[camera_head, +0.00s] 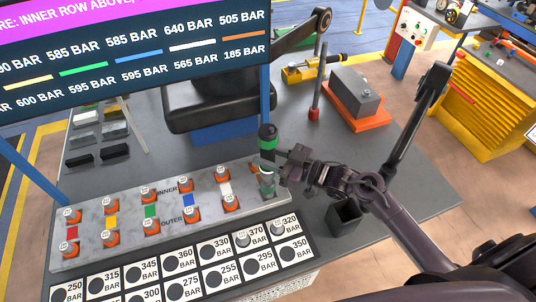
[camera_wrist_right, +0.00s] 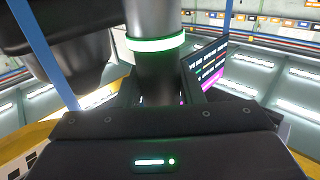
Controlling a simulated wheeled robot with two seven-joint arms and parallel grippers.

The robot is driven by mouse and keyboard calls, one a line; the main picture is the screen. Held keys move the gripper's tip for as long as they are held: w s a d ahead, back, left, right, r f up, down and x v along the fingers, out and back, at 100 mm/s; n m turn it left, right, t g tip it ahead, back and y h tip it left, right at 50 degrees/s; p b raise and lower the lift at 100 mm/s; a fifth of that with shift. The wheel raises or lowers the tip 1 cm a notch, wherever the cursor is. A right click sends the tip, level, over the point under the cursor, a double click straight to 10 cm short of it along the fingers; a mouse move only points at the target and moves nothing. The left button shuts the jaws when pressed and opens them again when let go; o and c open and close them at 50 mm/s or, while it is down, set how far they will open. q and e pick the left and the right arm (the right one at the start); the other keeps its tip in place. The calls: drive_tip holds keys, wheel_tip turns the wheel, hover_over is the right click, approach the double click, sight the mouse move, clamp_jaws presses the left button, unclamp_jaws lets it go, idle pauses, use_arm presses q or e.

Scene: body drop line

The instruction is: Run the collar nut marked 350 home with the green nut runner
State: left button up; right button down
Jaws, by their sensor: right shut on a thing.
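The green nut runner (camera_head: 268,143) stands roughly upright over the right end of the grey plate (camera_head: 130,232). My right gripper (camera_head: 281,164) is shut on it from the right. In the right wrist view the runner (camera_wrist_right: 155,42) shows as a grey cylinder with a lit green ring, rising from the gripper (camera_wrist_right: 158,112). The runner's lower end is over the outer row's last position; whether a nut is under it cannot be told. The 350 slot (camera_head: 293,251) in the label tray shows a dark, empty hole. My left gripper is not in view.
Several orange-based nuts (camera_head: 152,227) stand in the inner and outer rows. A black open box (camera_head: 344,216) stands right of the plate. A screen (camera_head: 140,58) hangs over the bench.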

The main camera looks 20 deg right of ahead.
sight(275, 146)
drive_tip(key=shift+s+f, duration=0.2)
drive_tip(key=shift+f, duration=0.35)
idle(1.5)
drive_tip(key=shift+a+r, duration=0.1)
drive_tip(key=shift+r, duration=0.05)
idle(0.6)
drive_tip(key=shift+r+p, duration=0.15)
drive_tip(key=shift+p, duration=0.15)
drive_tip(key=shift+w+r+p, duration=0.15)
drive_tip(key=shift+r+p, duration=0.95)
drive_tip(key=shift+r, duration=0.25)
drive_tip(key=shift+w+r+p, duration=0.1)
drive_tip(key=shift+r+p, duration=0.95)
drive_tip(key=shift+r, duration=0.25)
